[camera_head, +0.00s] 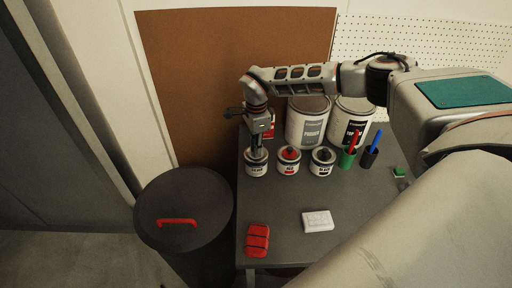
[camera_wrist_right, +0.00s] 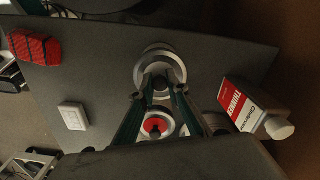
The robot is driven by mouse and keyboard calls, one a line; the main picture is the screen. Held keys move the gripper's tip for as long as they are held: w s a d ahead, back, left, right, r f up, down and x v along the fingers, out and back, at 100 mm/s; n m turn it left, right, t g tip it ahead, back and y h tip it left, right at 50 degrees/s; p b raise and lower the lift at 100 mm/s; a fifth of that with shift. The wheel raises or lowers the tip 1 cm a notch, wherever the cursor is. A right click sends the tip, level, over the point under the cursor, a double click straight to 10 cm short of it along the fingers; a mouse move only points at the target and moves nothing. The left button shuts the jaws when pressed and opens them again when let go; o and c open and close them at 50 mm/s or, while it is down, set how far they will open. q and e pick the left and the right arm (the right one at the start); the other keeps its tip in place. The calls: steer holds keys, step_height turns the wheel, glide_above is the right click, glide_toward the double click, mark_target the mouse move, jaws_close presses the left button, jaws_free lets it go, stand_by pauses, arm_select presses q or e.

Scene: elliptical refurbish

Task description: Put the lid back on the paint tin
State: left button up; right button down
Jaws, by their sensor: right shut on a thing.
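My right gripper (camera_head: 257,152) reaches down over the leftmost small white paint tin (camera_head: 256,170). It is shut on the knob of a lid, at the top of that tin. In the right wrist view the fingertips (camera_wrist_right: 160,84) meet over the pale round lid (camera_wrist_right: 158,58), which hides most of the tin. I cannot tell whether the lid is fully seated or slightly above the rim. My left gripper is not in view.
A red-topped tin (camera_head: 289,161) and a dark-topped tin (camera_head: 323,161) stand close on the right. Large cans (camera_head: 307,127) and a thinner container (camera_wrist_right: 245,108) are behind. A lidded bin (camera_head: 185,205) stands left.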

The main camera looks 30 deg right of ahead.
stand_by(0.4)
steer(key=c, duration=1.9)
jaws_free()
steer(key=o, duration=0.5)
steer(key=shift+r, duration=0.15)
